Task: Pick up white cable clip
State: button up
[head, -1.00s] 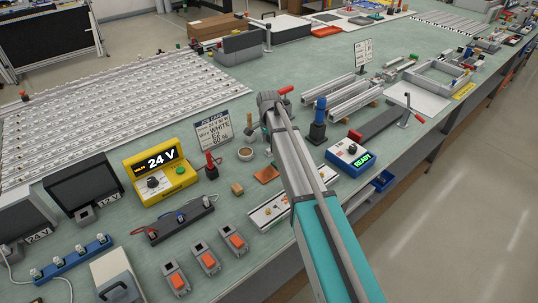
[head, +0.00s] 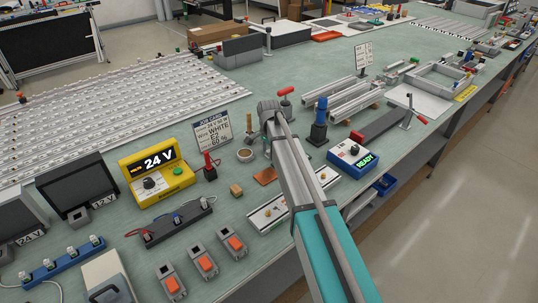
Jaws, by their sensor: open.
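I cannot pick out a white cable clip with certainty in the head view. My arm reaches from the bottom edge up over the green bench (head: 225,255), and its grey joint is near the middle. My gripper's fingers do not show; the arm seems to hide them. A white strip with small brass-coloured knobs (head: 268,214) lies beside the arm, partly covered by it. A job card (head: 213,130) reading WHITE stands left of the arm.
A blue READY box (head: 347,165) and a blue-topped post (head: 320,120) stand right. Bare bench shows between them.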

jog(key=shift+c, duration=0.2)
jog(key=c, duration=0.8)
jog(key=shift+r, duration=0.1)
jog(key=shift+r+p, duration=0.9)
jog(key=shift+p, duration=0.15)
jog(key=shift+s+d+r+p, duration=0.35)
jog(key=shift+s+r+p, duration=1.5)
jog(key=shift+s, duration=0.45)
jog(key=shift+s+d+r+p, duration=0.35)
jog(key=shift+s+r+p, duration=1.45)
jog(key=shift+s, duration=0.5)
jog(key=shift+s+d+r+p, duration=0.35)
jog(key=shift+s+r+p, duration=1.5)
jog(key=shift+s, duration=0.45)
